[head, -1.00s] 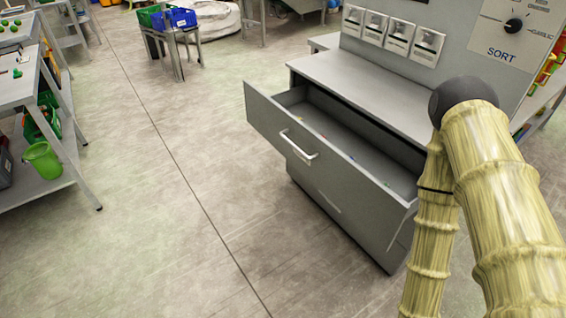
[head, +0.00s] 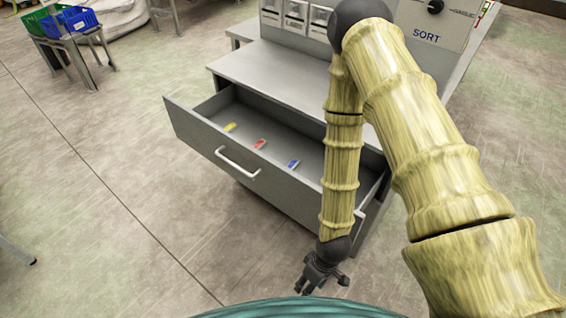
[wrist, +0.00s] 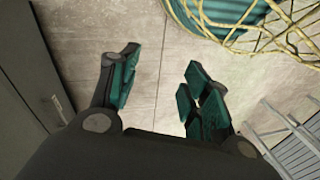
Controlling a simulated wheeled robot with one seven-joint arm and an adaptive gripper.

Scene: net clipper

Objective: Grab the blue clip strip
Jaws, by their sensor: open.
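The blue clip strip (head: 293,164) lies on the floor of the open drawer (head: 205,148), toward the drawer's right part in the head view. A red clip strip (head: 260,144) and a yellow clip strip (head: 230,127) lie to its left in the same drawer. My gripper (head: 306,286) hangs outside the drawer, in front of its front panel and lower in the picture. In the wrist view my gripper (wrist: 157,95) is open, with nothing between its fingers and bare floor beyond. The clip strips do not show in the wrist view.
The drawer front has a white handle (head: 237,163). The grey cabinet top (head: 290,80) overhangs the drawer's back. My arm crosses in front of the drawer's right end. The floor (head: 110,190) left of the cabinet is clear. A table with crates (head: 70,22) stands far left.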

